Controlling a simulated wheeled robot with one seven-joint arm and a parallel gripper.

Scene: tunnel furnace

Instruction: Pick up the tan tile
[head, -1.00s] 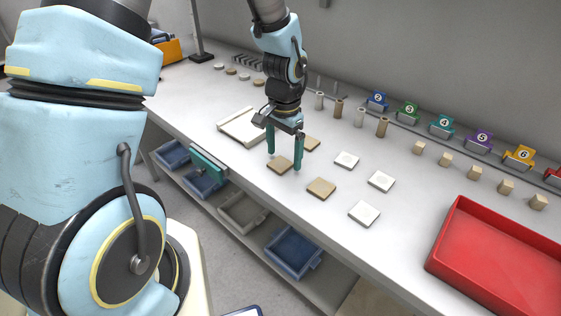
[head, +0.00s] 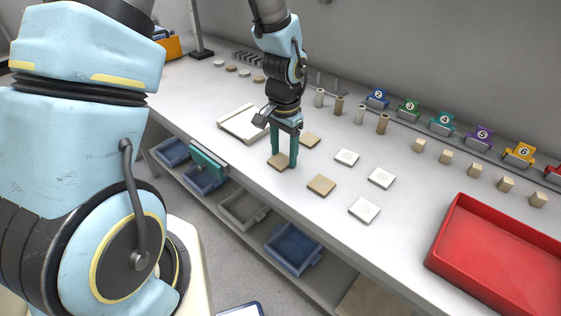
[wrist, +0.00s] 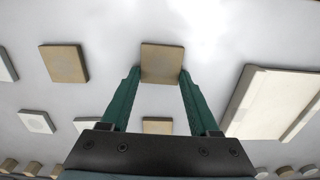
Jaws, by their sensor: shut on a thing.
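A tan tile (head: 279,162) lies between the fingertips of my gripper (head: 283,160) on the white table. In the wrist view the same tan tile (wrist: 161,63) sits between the tips of the two teal fingers (wrist: 157,75), which close on its sides. I cannot tell whether it is lifted off the table. A second tan tile (head: 321,186) lies to the right, and a third tan tile (head: 309,140) lies behind my gripper. Both are apart from the fingers.
White tiles (head: 364,209) lie to the right. A shallow cream tray (head: 240,124) stands left of my gripper. A red tray (head: 490,260) is at the right. Cylinders, small blocks and numbered holders (head: 443,124) line the back. Bins (head: 292,250) sit below the front edge.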

